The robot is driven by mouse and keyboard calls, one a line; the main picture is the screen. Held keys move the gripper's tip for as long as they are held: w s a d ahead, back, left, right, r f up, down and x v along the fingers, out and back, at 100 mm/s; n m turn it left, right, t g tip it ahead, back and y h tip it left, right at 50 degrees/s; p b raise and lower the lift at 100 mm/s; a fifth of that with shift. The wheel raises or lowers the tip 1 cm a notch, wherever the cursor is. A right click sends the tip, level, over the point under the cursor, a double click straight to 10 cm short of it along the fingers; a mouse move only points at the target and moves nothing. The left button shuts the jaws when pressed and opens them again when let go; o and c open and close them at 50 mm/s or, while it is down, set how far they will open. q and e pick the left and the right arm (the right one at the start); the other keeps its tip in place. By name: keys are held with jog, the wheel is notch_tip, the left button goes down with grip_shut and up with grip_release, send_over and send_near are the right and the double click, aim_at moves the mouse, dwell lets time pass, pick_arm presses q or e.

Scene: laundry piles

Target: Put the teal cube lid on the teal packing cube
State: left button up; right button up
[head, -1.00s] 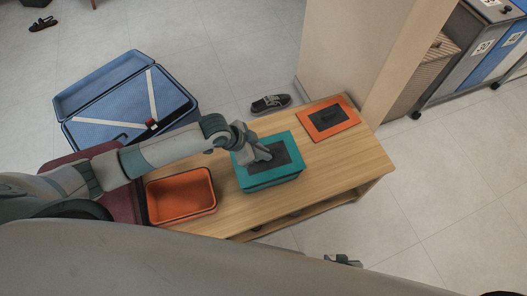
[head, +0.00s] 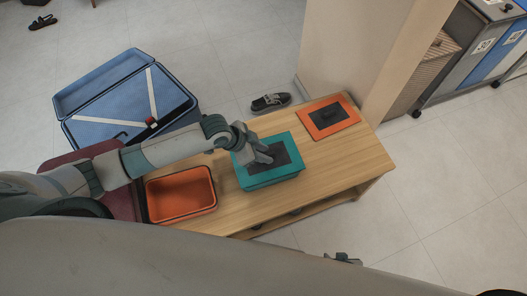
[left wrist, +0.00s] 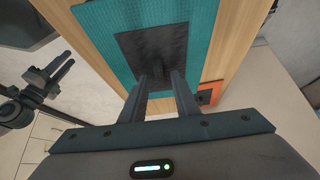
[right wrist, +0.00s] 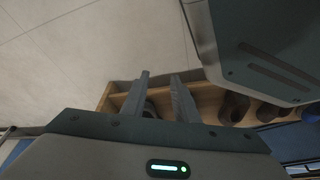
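The teal packing cube (head: 272,184) stands on the wooden bench. The teal cube lid (head: 242,170), with a dark mesh panel, lies over its top, roughly lined up with it; I cannot tell whether it is fully seated. The lid also fills the top of the left wrist view (left wrist: 205,30). My left gripper (head: 266,158) is over the lid's middle, fingers apart on either side of its dark handle (left wrist: 156,72). It appears open; contact with the handle is unclear. My right gripper (right wrist: 159,78) is open and empty, beside the bench, and shows at the bottom of the head view (head: 343,258).
An open orange cube (head: 180,194) stands left of the teal one on the wooden bench (head: 345,165). An orange lid (head: 328,117) lies at the bench's right end, near a beige wall (head: 345,50). A blue suitcase (head: 90,85) and a shoe (head: 270,102) are on the floor behind.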

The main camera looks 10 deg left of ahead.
jog(key=shift+s+d, duration=0.1)
jog(key=shift+d, duration=0.05)
pick_arm(q)
jog(key=shift+r, duration=0.75)
jog(key=v, duration=1.1)
jog(key=shift+a+r, duration=0.2)
jog(key=shift+r, duration=0.05)
pick_arm(e)
jog(key=shift+a, duration=0.25)
pick_arm(q)
jog(key=shift+s, duration=0.1)
pick_arm(e)
jog(key=shift+a, duration=0.1)
